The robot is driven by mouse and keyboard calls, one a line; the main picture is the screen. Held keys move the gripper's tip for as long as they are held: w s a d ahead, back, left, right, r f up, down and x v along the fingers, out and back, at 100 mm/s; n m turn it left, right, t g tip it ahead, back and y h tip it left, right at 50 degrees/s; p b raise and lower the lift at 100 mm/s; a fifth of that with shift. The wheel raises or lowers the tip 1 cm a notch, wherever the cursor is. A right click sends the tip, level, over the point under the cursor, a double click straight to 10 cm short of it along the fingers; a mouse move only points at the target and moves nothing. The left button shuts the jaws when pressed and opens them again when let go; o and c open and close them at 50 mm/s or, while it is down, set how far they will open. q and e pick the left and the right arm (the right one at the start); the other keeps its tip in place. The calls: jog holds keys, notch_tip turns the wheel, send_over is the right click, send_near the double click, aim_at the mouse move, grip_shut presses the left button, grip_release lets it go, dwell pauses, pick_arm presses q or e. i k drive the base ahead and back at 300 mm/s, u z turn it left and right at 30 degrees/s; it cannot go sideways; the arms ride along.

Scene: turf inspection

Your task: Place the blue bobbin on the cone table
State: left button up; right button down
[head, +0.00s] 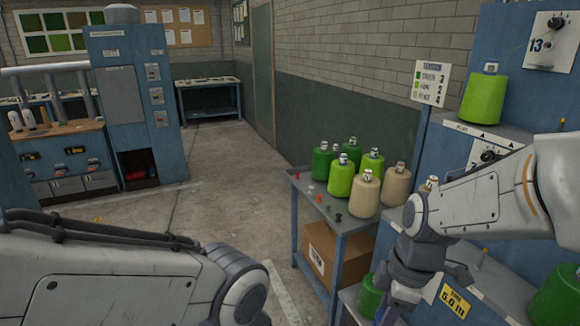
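The cone table (350,229) is a blue metal table right of centre. Green, lime and beige yarn cones stand on its back and right part. Small coloured pieces, including red, orange and dark ones, lie along its left and front part. I cannot make out a blue bobbin anywhere in this view.
A cardboard box (334,253) sits on the table's lower shelf. A sign (430,83) stands behind the table. A blue machine (530,110) with a lime cone (484,98) fills the right. The concrete floor (213,185) is open left of the table.

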aim_at(303, 186)
jog(key=u, duration=0.6)
jog(key=i, duration=3.25)
jog(key=z, duration=0.8)
jog(key=i, duration=0.35)
jog(key=z, duration=0.2)
